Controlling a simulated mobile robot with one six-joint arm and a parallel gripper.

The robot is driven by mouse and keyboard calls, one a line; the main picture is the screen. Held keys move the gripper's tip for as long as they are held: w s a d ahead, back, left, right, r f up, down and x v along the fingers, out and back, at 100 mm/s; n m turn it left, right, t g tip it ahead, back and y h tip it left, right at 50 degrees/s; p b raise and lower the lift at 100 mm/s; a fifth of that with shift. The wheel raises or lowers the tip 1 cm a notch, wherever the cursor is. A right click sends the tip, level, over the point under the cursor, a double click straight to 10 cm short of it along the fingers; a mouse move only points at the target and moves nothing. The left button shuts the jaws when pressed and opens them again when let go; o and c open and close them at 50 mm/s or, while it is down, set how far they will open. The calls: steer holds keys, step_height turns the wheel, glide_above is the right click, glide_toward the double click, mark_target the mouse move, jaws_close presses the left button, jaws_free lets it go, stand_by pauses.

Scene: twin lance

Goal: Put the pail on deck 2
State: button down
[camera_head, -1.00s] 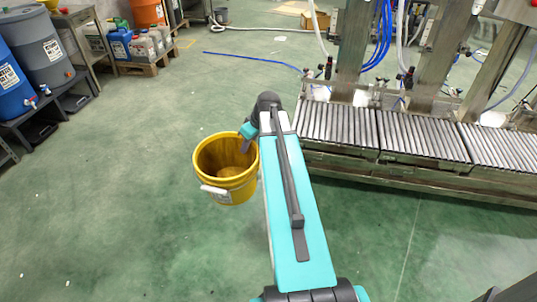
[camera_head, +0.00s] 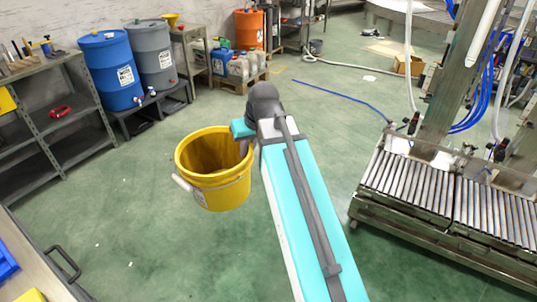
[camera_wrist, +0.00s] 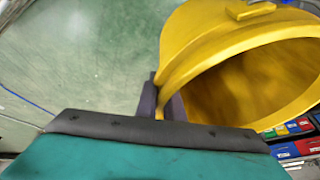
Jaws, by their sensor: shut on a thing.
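The yellow pail (camera_head: 218,182) hangs in the air left of my arm in the head view, its open top upward and its handle with a pale grip at the left side. My gripper (camera_wrist: 168,106) is shut on the rim of the pail in the wrist view, with a dark finger on each side of the wall. In the head view the fingers are mostly hidden behind the pail's rim. The pail looks empty inside. I cannot tell which surface is deck 2.
A roller conveyor (camera_head: 432,198) stands at the right. A grey shelf (camera_head: 50,115) stands at the left, with a blue drum (camera_head: 110,72) and a grey drum (camera_head: 153,55) behind. A cart with a dark handle (camera_head: 62,262) is at the lower left. Green floor is clear between.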

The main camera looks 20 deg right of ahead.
steer(key=a+r+p, duration=0.1)
steer(key=a+r, duration=0.3)
steer(key=a, duration=0.1)
steer(key=shift+s+r, duration=0.4)
steer(key=shift+a, duration=0.1)
